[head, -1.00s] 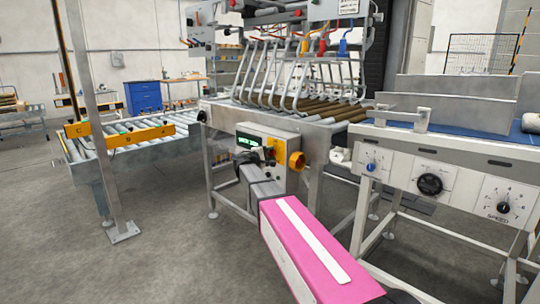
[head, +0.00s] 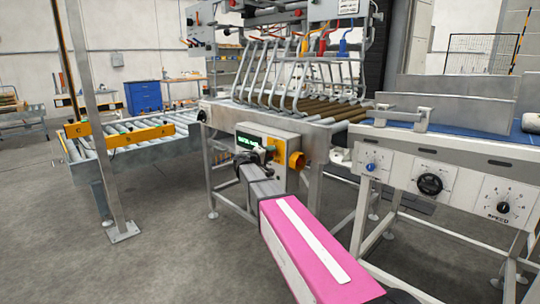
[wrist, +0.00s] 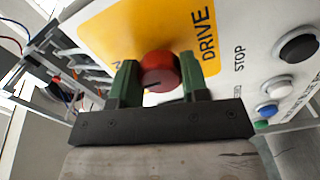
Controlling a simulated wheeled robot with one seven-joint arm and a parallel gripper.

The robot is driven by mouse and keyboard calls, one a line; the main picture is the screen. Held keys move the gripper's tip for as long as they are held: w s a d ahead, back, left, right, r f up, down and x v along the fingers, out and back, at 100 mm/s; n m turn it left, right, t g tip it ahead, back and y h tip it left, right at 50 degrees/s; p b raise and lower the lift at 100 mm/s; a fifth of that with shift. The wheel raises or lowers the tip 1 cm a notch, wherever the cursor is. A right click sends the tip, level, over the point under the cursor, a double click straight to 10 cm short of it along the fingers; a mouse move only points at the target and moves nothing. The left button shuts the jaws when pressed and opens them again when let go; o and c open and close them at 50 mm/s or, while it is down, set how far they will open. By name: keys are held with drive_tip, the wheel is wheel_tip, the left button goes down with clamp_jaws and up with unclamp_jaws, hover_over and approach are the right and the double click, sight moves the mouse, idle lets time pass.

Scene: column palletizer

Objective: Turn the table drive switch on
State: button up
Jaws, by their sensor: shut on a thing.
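The table drive switch is a round red knob (wrist: 160,70) on a yellow plate (wrist: 120,32) marked DRIVE, in the wrist view. My gripper (wrist: 160,85) has its two green fingers on either side of the knob, shut on it. In the head view, my gripper (head: 258,160) is at the front of the grey control box (head: 283,140) under the roller table. The gripper and arm hide the red knob there. The box has a lit green display (head: 249,142) whose text is too small to read.
Black, white and blue buttons (wrist: 298,48) sit right of the DRIVE plate, with a STOP label between. A panel with dials (head: 430,184) stands to the right. Open floor (head: 165,255) lies to the left.

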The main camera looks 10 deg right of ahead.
drive_tip(key=o, duration=0.9)
drive_tip(key=shift+s+a, duration=0.1)
drive_tip(key=v, duration=1)
drive_tip(key=shift+s+a, duration=0.15)
drive_tip(key=shift+a, duration=0.1)
drive_tip(key=s+d+f+m+g+y, duration=0.1)
drive_tip(key=s+d+f+g+y, duration=0.2)
drive_tip(key=s+d+f, duration=0.5)
drive_tip(key=s+d+f+m+g+y, duration=0.15)
drive_tip(key=s+f+g+y, duration=0.35)
drive_tip(key=f, duration=0.6)
drive_tip(key=s+f+g+y, duration=0.1)
drive_tip(key=s+f+y, duration=0.1)
drive_tip(key=s, duration=0.4)
drive_tip(key=s+f+m+y, duration=0.1)
drive_tip(key=s+f+y, duration=0.1)
drive_tip(key=s+f, duration=0.3)
drive_tip(key=s+f+m+g+y, duration=0.1)
drive_tip(key=s+f+y, duration=0.1)
drive_tip(key=s, duration=0.4)
drive_tip(key=shift+s+a+f+g+y, duration=0.15)
drive_tip(key=shift+f, duration=0.3)
drive_tip(key=shift+s+a+f+g+y, duration=0.1)
drive_tip(key=shift+s+f+g+y, duration=0.05)
drive_tip(key=shift+f, duration=0.3)
